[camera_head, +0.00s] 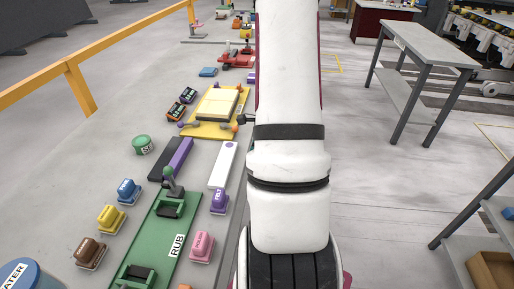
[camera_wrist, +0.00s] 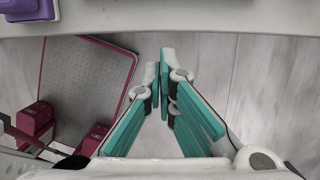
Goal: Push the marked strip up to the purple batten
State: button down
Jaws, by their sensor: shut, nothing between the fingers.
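In the head view my arm hides the gripper. Neither the strip nor the batten shows in the wrist view.
A green board (camera_head: 152,240) marked RUB, with a clamp, lies in front. A purple stamp-like block (camera_head: 219,202) stands near the strip's lower end, and a pink one (camera_head: 202,246) is nearer. A yellow tray (camera_head: 212,112) lies beyond. A green round piece (camera_head: 143,144) sits left.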

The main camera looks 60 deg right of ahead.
aim_at(205, 166)
jog(key=shift+w+a+f+p, duration=0.15)
jog(key=shift+w+a+f, duration=0.2)
jog(key=shift+w+f, duration=0.45)
jog(key=shift+w+a+f+p, duration=0.15)
jog(key=shift+w+a+f, duration=0.15)
jog(key=shift+w+f, duration=0.5)
jog(key=shift+w+a+f+p, duration=0.15)
jog(key=shift+w+a+f, duration=0.2)
jog(key=shift+w+f, duration=0.45)
jog(key=shift+w, duration=0.1)
jog(key=w+a+b, duration=0.1)
jog(key=w, duration=0.2)
jog(key=w+a+b, duration=0.1)
jog(key=w+a, duration=0.1)
jog(key=w, duration=0.2)
jog(key=w+a+b, duration=0.1)
jog(key=w+b, duration=0.1)
jog(key=w, duration=0.2)
jog(key=shift+w+a, duration=0.1)
jog(key=shift+a, duration=0.25)
